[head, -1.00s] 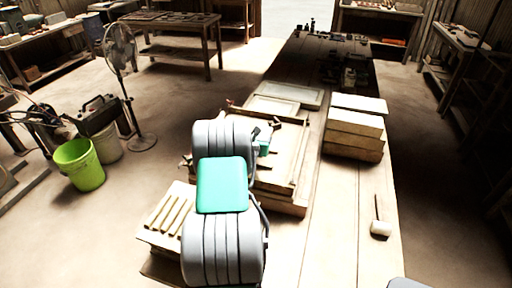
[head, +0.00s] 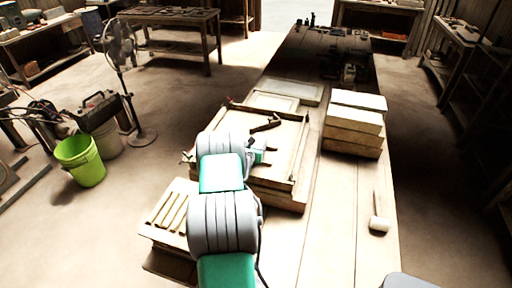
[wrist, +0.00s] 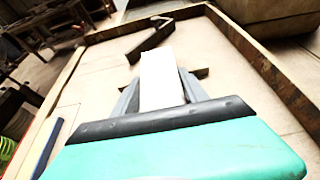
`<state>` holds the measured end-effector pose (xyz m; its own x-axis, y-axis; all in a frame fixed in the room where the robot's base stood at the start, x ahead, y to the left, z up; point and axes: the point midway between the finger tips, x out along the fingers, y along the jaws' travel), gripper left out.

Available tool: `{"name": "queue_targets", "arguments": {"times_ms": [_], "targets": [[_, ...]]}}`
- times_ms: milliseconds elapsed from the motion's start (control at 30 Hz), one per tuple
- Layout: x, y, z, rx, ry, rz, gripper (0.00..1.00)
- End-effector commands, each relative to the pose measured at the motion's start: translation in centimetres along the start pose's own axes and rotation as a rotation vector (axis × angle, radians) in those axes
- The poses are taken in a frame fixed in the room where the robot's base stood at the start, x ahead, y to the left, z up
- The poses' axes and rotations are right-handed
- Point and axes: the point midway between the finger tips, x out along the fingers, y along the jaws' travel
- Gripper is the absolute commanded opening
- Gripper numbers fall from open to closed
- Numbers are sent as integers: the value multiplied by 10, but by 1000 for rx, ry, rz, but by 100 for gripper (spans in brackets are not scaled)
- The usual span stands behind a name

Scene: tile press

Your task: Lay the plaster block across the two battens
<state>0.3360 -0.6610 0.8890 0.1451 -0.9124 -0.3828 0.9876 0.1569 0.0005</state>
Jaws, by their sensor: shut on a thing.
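In the wrist view a white plaster block (wrist: 162,80) sits between the two grey fingers of my gripper (wrist: 158,92), which is shut on it. The block points away over a pale board with a raised wooden rim (wrist: 262,62). A short dark wooden strip (wrist: 201,73), perhaps a batten, shows beside the block; the block hides part of it. I cannot make out a second batten for sure, nor whether block and strip touch. In the head view my gripper (head: 262,149) is over the rimmed board (head: 290,150), and my arm hides most of the block.
A dark angled piece (head: 268,123) lies on the board beyond my gripper. A slatted pale block (head: 168,212) stands at left, a stack of pale slabs (head: 354,125) at right.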

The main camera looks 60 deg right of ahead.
Motion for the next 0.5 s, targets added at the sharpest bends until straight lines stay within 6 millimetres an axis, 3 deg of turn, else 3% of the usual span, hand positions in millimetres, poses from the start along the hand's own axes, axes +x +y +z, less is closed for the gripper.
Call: {"name": "queue_targets", "arguments": {"times_ms": [300,500], "targets": [[0,0,0,0,0,0,73],[0,0,1,0,0,0,73]]}}
